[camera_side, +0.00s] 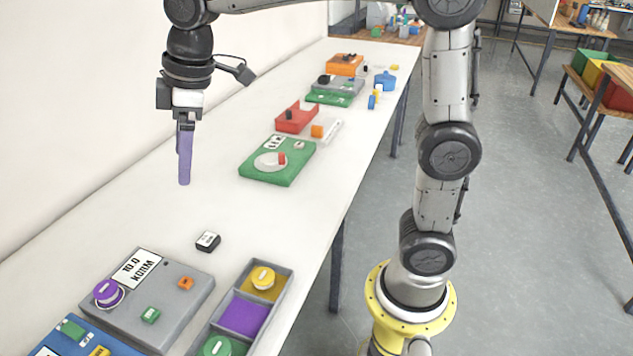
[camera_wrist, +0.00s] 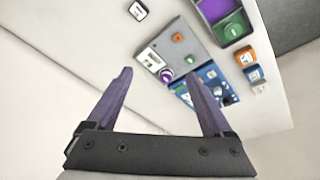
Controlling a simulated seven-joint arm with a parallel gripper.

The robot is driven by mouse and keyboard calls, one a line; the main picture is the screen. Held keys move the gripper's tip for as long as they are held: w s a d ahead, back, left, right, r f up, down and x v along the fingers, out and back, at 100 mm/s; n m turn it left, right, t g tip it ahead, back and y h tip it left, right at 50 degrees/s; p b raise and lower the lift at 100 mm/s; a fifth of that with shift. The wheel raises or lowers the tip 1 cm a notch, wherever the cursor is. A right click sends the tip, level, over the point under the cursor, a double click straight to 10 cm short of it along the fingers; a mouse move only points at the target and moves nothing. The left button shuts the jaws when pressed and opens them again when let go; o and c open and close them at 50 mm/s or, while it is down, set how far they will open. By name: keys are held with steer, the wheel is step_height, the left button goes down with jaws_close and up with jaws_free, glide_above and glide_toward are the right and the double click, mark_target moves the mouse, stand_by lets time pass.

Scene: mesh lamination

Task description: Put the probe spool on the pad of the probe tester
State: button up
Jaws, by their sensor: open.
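The grey box with a white readout of about 10.0, which looks like the probe tester (camera_side: 182,318), lies near the front of the table. A purple spool with a white label (camera_side: 108,292), likely the probe spool, sits upright on its left corner. The surface directly under the spool is hidden. The wrist view shows the tester (camera_wrist: 190,48) and the purple spool (camera_wrist: 166,76) beyond my fingertips. My gripper (camera_side: 184,182) is high above the table, behind the tester and apart from it. Its purple fingers (camera_wrist: 162,88) are open with nothing between them.
A three-part tray (camera_side: 207,330) right of the tester holds a yellow spool (camera_side: 263,278) and a green spool (camera_side: 216,346); its purple compartment is empty. A small black block (camera_side: 208,241) lies behind the tester. A blue board (camera_side: 72,345) is in front. Green device (camera_side: 285,175) stands farther back.

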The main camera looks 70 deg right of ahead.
steer(key=s+d+f+m+t, duration=0.1)
steer(key=s+d+f+m, duration=0.2)
steer(key=s, duration=0.8)
steer(key=s+d+f+m+t+h, duration=0.1)
steer(key=s+d+f+m, duration=0.2)
steer(key=s, duration=0.8)
steer(key=shift+d+m+t, duration=0.4)
steer(key=shift+d+m, duration=0.8)
steer(key=shift+d, duration=0.05)
steer(key=shift+c, duration=0.2)
